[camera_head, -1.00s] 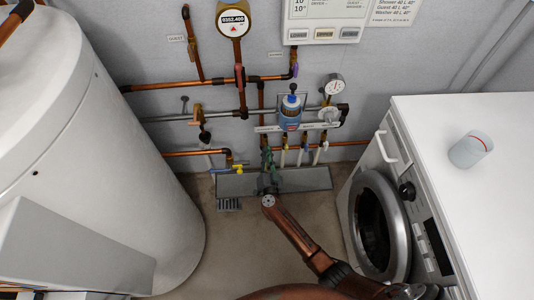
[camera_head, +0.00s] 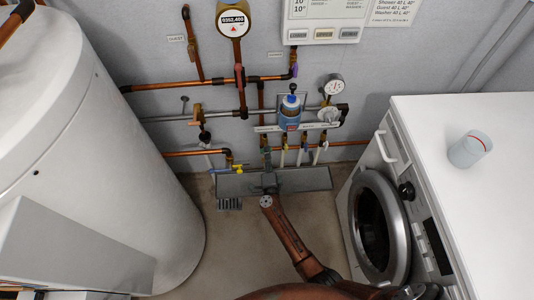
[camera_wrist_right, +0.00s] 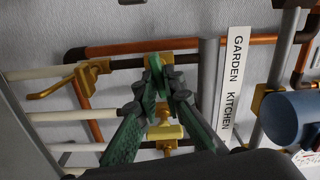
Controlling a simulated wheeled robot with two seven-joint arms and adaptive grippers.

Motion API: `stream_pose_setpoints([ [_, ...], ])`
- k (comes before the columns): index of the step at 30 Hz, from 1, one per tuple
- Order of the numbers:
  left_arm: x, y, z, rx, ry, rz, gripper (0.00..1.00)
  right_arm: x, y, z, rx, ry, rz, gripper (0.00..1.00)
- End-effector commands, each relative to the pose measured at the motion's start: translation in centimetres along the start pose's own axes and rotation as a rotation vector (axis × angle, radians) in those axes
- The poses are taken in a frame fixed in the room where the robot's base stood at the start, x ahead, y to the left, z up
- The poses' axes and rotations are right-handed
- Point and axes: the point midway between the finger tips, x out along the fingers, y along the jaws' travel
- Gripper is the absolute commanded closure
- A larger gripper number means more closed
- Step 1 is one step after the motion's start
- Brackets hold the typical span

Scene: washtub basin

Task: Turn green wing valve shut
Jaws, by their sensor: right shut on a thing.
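The green wing valve (camera_wrist_right: 154,65) shows in the right wrist view as a green piece at the fingertips, on a brass fitting. My right gripper (camera_wrist_right: 167,80) is shut on it, with its fingers closing from both sides and hiding part of the wing. In the head view my right gripper (camera_head: 267,164) is low at the wall, below the row of small pipes. The valve is too small and covered there to tell its angle. My left gripper is not in view.
A brass lever valve (camera_wrist_right: 65,82) and the GARDEN KITCHEN label (camera_wrist_right: 235,85) are close to the gripper. A blue bottle-like part (camera_head: 291,112) hangs above. The washer (camera_head: 425,190) stands right, a white tank (camera_head: 100,150) left.

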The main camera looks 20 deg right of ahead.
Motion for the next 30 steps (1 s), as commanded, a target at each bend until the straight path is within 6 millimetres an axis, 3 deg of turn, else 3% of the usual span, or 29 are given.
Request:
stream_pose_setpoints([
  [12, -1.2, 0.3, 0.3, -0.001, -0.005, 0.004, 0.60, -0.1, 0.3, 0.2, 0.176, -0.003, 0.003, 1.00],
  [28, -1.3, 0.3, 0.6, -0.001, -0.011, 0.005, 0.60, -0.1, 0.3, 0.2, 0.197, -0.003, 0.004, 1.00],
  [29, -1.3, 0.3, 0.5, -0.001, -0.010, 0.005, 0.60, -0.1, 0.3, 0.2, 0.197, -0.003, 0.004, 0.89],
  [30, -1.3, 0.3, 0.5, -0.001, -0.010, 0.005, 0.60, -0.1, 0.3, 0.2, 0.196, -0.003, 0.004, 0.87],
])
